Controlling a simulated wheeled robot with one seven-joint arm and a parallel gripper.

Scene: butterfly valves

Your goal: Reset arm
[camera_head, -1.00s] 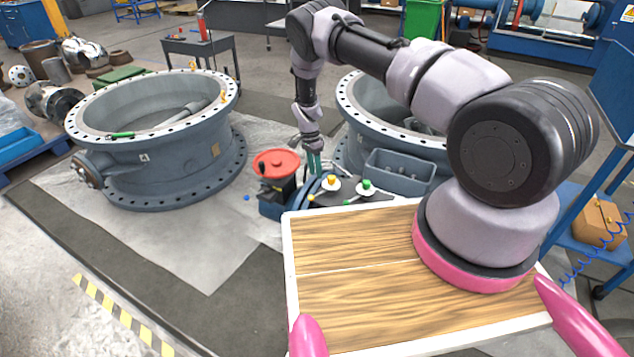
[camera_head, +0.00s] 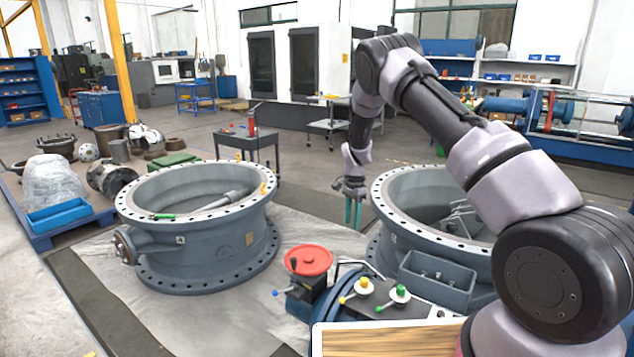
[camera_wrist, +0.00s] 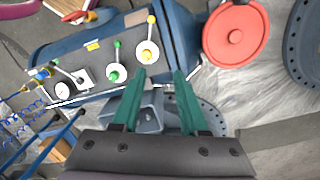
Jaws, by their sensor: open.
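My gripper (camera_head: 353,212) hangs from my raised arm between the two large grey valve bodies, above the floor sheet. Its two green fingers (camera_wrist: 157,92) are apart with nothing between them. The left valve body (camera_head: 207,252) is a wide flanged ring with a grey shaft inside. The right valve body (camera_head: 385,246) is partly hidden by my arm and a grey bin. In the wrist view, the red handwheel (camera_wrist: 236,35) lies beyond the right fingertip, and the yellow-knobbed lever (camera_wrist: 149,52) and green-knobbed lever (camera_wrist: 117,72) lie beyond the left one.
The blue actuator unit with levers (camera_head: 330,305) stands in front of the valves. A grey open bin (camera_head: 437,283) is beside it. My wooden-topped base (camera_head: 385,342) is at the bottom. A small dark table (camera_head: 250,142) stands behind the left valve.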

